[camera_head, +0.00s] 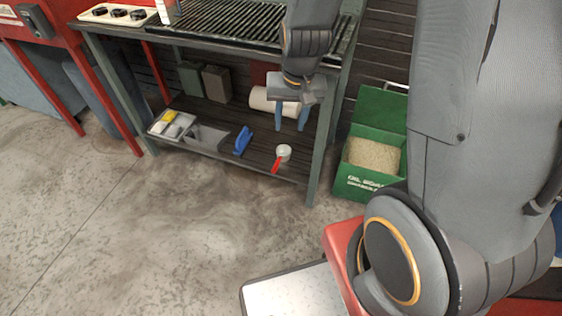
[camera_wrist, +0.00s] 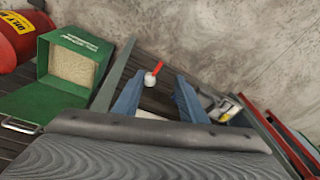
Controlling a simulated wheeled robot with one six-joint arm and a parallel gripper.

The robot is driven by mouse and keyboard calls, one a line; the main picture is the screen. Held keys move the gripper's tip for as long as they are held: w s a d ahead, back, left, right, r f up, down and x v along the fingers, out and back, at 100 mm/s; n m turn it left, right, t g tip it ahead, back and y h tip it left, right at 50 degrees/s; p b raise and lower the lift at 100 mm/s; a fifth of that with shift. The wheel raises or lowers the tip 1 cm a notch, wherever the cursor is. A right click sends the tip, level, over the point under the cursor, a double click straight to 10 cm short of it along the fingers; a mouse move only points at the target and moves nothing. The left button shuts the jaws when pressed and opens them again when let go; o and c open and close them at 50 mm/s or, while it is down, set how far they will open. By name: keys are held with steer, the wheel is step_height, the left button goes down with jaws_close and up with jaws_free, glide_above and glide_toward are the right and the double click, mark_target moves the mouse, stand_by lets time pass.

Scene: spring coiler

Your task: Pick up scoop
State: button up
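The scoop (camera_head: 283,153) has a white bowl and a red handle. It lies on the lower shelf of the bench near its front edge, the handle pointing toward the front. In the wrist view the scoop (camera_wrist: 151,77) shows beyond and between the two blue fingers. My gripper (camera_head: 290,128) is open and empty, its fingers pointing down. It is above and behind the scoop, apart from it. In the wrist view the fingers of my gripper (camera_wrist: 155,92) are spread wide.
A blue brush-like object (camera_head: 242,141) and a tray (camera_head: 158,133) lie left on the lower shelf (camera_head: 215,158). A white roll (camera_head: 262,100) is behind my gripper. A green box of granules (camera_head: 353,183) stands right, past the bench leg (camera_head: 318,160). Slatted bench top (camera_head: 215,22) is above.

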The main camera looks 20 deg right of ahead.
steer(key=w+f+m+t+b, duration=0.1)
steer(key=w+f+b, duration=0.35)
steer(key=f, duration=0.55)
steer(key=w+f+m+b, duration=0.1)
steer(key=w+f+b, duration=0.4)
steer(key=f, duration=0.5)
steer(key=m+t+h+b, duration=0.1)
steer(key=m+t+b, duration=0.15)
steer(key=b, duration=0.45)
glide_above(278, 161)
steer(key=s, duration=0.3)
step_height(278, 161, down, 16)
steer(key=f, duration=0.1)
steer(key=shift+g, duration=0.25)
steer(key=b+x, duration=0.3)
steer(key=x, duration=0.4)
steer(key=shift+w+f, duration=0.25)
steer(key=shift+w, duration=0.05)
steer(key=shift+c, duration=0.2)
steer(key=shift+r, duration=0.1)
jaws_close()
